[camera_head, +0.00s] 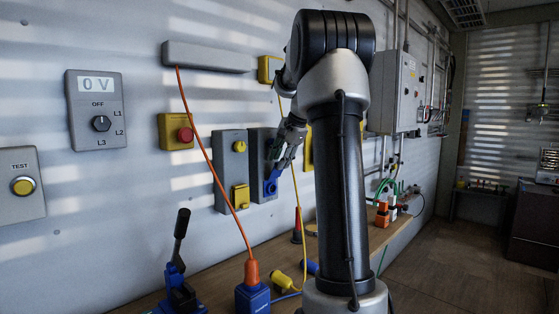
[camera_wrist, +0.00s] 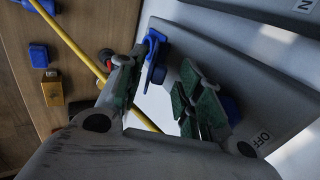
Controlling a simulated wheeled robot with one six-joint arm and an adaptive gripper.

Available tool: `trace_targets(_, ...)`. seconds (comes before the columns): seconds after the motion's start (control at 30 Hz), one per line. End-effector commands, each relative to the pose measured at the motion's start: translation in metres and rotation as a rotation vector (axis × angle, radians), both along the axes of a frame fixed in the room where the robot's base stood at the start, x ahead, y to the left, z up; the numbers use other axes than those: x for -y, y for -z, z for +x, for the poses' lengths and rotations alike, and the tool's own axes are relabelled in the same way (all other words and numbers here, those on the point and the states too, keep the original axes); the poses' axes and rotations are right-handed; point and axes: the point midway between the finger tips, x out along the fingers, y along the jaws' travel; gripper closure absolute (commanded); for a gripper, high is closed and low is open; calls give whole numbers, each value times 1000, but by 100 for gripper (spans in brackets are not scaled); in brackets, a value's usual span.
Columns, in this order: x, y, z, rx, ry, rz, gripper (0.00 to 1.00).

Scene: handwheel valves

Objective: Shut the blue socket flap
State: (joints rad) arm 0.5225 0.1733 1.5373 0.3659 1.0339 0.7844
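The blue socket flap (camera_head: 271,186) is low on a dark grey switch box (camera_head: 262,143) on the wall, left of my arm. In the wrist view the blue flap (camera_wrist: 154,56) shows nearly edge-on, standing out from the box face. My gripper (camera_head: 282,155) is at the front of this box, just above the blue socket. In the wrist view my gripper (camera_wrist: 160,78) has its two green-padded fingers apart with nothing held between them. The flap lies close to the left finger; I cannot tell whether they touch. A blue knob (camera_wrist: 230,108) is partly hidden behind the right finger.
A similar box with a yellow socket flap (camera_head: 240,197) is just left. An orange cable (camera_head: 213,165) and a yellow cable (camera_head: 299,215) hang in front of the wall. The wooden bench (camera_head: 225,270) below carries a blue plug (camera_head: 252,298) and a yellow plug (camera_head: 283,282).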

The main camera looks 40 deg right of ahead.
Motion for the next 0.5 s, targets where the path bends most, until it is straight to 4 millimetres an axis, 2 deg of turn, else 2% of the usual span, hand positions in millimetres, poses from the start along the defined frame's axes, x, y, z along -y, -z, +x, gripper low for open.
trace_targets(0.3,0,4,2,0,0,0,64)
trace_targets(0.5,0,3,2,1,0,0,100)
